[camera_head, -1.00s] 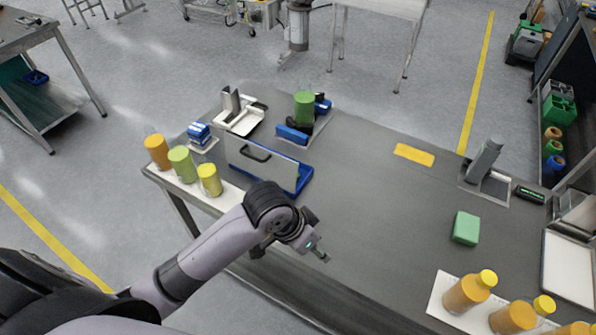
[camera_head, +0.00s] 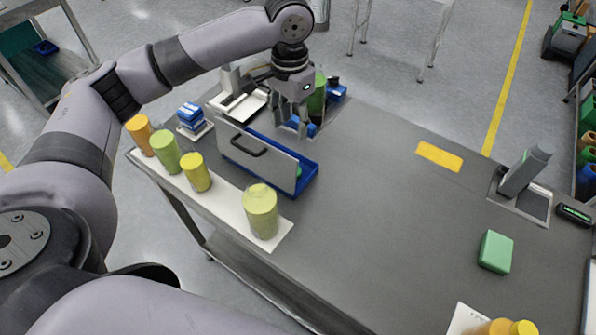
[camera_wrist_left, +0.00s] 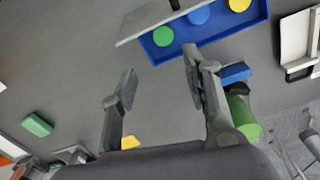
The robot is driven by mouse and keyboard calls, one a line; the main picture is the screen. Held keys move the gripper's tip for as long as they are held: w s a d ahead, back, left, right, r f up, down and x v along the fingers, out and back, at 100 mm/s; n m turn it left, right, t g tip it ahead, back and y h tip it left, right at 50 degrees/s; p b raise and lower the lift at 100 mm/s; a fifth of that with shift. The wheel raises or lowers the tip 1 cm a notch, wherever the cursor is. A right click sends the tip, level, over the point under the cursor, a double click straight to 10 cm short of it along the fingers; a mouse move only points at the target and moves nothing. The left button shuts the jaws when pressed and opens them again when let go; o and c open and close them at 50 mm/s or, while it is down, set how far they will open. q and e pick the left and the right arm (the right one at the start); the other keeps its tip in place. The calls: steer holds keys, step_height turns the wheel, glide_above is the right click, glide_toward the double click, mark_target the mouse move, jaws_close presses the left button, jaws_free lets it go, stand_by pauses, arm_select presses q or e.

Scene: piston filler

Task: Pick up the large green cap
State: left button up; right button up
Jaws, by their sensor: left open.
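A round green cap (camera_wrist_left: 162,36) lies in a blue tray (camera_wrist_left: 150,53), beside a blue cap (camera_wrist_left: 199,14) and a yellow cap (camera_wrist_left: 240,4). In the head view only a sliver of green (camera_head: 299,171) shows behind the tray's upright light-grey panel with a dark handle (camera_head: 262,160). My left gripper (camera_head: 292,128) points down above the table behind the tray. In the left wrist view its fingers (camera_wrist_left: 158,78) are apart with nothing between them, and the green cap is beyond the tips. My right gripper is not in view.
Yellow, green and orange jars (camera_head: 261,210) line the white strip at the front left. A green block (camera_head: 495,252) lies to the right. The table's middle is clear.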

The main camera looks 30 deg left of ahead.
arm_select(q)
step_height(320, 180, down, 11)
steer(key=shift+a+r+p, duration=0.1)
steer(key=shift+p, duration=0.9)
steer(key=shift+f, duration=0.55)
steer(key=f, duration=0.1)
steer(key=f+p, duration=0.1)
steer(key=f, duration=0.2)
steer(key=shift+w+f, duration=0.1)
steer(key=shift+w, duration=0.15)
steer(key=shift+a+f, duration=0.1)
steer(key=shift+f, duration=0.4)
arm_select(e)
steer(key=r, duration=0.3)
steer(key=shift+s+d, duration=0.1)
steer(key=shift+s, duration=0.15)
arm_select(q)
steer(key=c, duration=0.5)
